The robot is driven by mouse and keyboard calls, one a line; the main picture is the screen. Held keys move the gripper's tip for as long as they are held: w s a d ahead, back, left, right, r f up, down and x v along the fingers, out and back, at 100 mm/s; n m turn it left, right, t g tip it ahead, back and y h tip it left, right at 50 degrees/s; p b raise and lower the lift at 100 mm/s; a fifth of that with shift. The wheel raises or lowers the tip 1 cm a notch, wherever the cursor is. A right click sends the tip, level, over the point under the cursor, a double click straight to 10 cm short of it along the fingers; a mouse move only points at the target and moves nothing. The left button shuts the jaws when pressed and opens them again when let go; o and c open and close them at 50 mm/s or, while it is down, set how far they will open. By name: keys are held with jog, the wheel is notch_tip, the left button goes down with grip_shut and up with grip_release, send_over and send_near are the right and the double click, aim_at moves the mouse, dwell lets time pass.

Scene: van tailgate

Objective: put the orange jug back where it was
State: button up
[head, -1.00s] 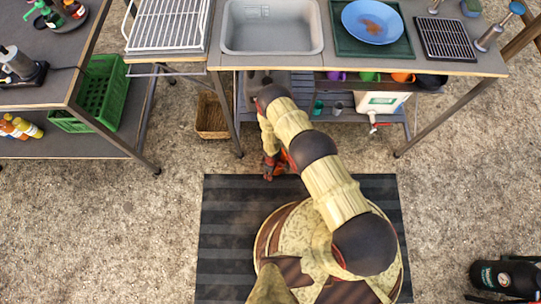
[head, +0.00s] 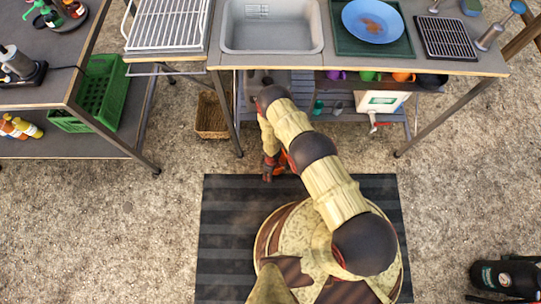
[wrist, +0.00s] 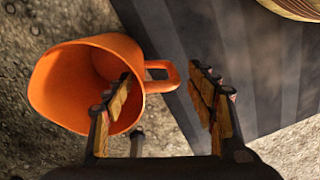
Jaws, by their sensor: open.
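The orange jug (wrist: 52,85) lies with its open mouth towards the wrist camera, at the left of the wrist view. Its handle (wrist: 170,76) points right and lies between the two fingertips of my gripper (wrist: 160,74). The fingers are apart. The left finger overlaps the jug's mouth, and the right finger is beyond the handle. I cannot tell whether either finger touches the jug. In the head view my gripper (head: 272,171) is low near the back edge of the striped mat, with only a little orange showing beside it.
The dark striped mat (head: 225,235) lies below. Behind stands the kitchen table with a sink (head: 272,40). Coloured cups, including an orange one (head: 403,77), hang under its front edge above a slatted shelf (head: 300,112). A wicker basket (head: 211,117) stands left of it. Gravel is clear at left.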

notch_tip(320, 180, up, 12)
jog(key=p, duration=0.5)
jog(key=shift+w+d, duration=0.2)
jog(key=shift+w, duration=0.1)
jog(key=shift+r, duration=0.1)
